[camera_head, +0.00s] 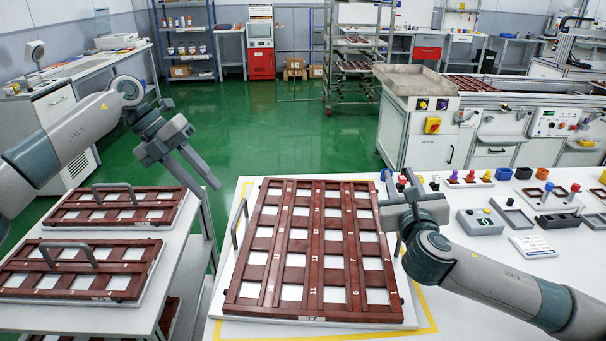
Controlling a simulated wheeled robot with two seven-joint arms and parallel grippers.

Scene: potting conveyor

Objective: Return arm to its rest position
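My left gripper (196,178) hangs in the air at the left, above the gap between the side cart and the worktable. Its two fingers are apart, with nothing visible between them. My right gripper (396,190) is at the right edge of a large red-brown grid tray (312,252). Its fingers are small and partly hidden by its own body, so I cannot tell whether it is open or touches the tray. The tray lies flat on a white base inside a yellow outline on the table, with a grey handle (239,223) at its left side.
A white cart (182,262) at the left carries two smaller grid trays with handles, (118,207) and (70,270). Right of my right arm stand a grey box (480,222), a white label card (533,246) and several small coloured parts. Green floor (290,140) lies open behind.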

